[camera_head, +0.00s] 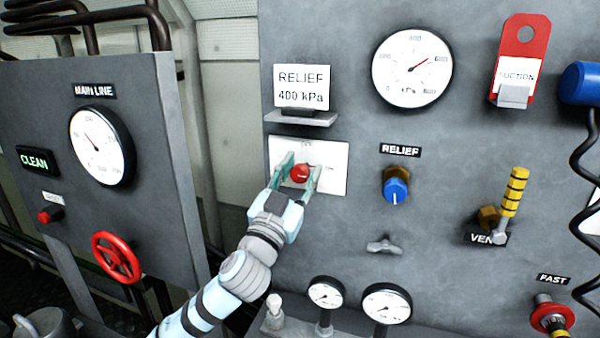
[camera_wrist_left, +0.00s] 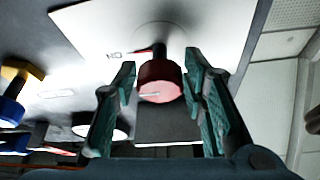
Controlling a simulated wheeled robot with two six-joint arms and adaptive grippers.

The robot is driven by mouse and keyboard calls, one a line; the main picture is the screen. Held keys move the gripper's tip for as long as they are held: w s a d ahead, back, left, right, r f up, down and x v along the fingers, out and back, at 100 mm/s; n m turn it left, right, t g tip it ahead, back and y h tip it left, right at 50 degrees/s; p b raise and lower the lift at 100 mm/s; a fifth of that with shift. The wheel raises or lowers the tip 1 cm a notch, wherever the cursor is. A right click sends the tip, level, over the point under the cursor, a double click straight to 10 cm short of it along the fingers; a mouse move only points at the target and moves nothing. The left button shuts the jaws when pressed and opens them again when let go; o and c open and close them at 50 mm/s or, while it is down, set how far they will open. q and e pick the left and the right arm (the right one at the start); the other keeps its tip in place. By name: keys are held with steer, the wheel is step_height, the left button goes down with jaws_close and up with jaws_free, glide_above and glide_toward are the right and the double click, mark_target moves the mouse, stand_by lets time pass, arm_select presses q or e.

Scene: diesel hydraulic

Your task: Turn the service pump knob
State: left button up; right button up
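The red knob (camera_head: 301,173) sits on a white plate (camera_head: 335,168) on the grey panel, left of the blue relief knob. In the left wrist view the red knob (camera_wrist_left: 160,82) shows its round face with a pale mark, and its dark shaft meets the plate (camera_wrist_left: 90,35). My left gripper (camera_head: 299,172) has its fingers on either side of the knob. In the left wrist view the left gripper (camera_wrist_left: 162,88) is open, with gaps between the fingers and the knob. My right gripper is not in view.
The blue relief knob (camera_head: 396,190) and the yellow-striped vent lever (camera_head: 512,192) stand out to the right. A small shelf (camera_head: 302,118) with the relief card (camera_head: 302,87) juts out above the plate. A red handwheel (camera_head: 117,257) is on the left panel. Small gauges (camera_head: 387,303) stand below.

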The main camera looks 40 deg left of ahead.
arm_select(q)
steer(key=c, duration=0.7)
steer(key=shift+n, duration=0.6)
steer(key=n+y+b, duration=0.1)
steer(key=n, duration=0.1)
steer(key=n+y, duration=0.1)
steer(key=n, duration=0.1)
steer(key=shift+f+g+y+b, duration=0.1)
steer(key=shift+g+y+b, duration=0.2)
steer(key=shift+g+b, duration=0.1)
steer(key=n+g+y, duration=0.1)
steer(key=n, duration=0.2)
steer(key=n+g+y+b, duration=0.1)
steer(key=n+y, duration=0.1)
steer(key=n, duration=0.1)
steer(key=shift+n, duration=0.4)
steer(key=n+g, duration=0.1)
steer(key=n, duration=0.2)
steer(key=n+g+y+b, duration=0.1)
steer(key=n, duration=0.1)
steer(key=shift+n, duration=0.4)
steer(key=n+g, duration=0.1)
steer(key=n, duration=0.2)
steer(key=n+g, duration=0.1)
steer(key=n, duration=0.2)
steer(key=shift+a+g, duration=0.1)
steer(key=shift+g, duration=0.2)
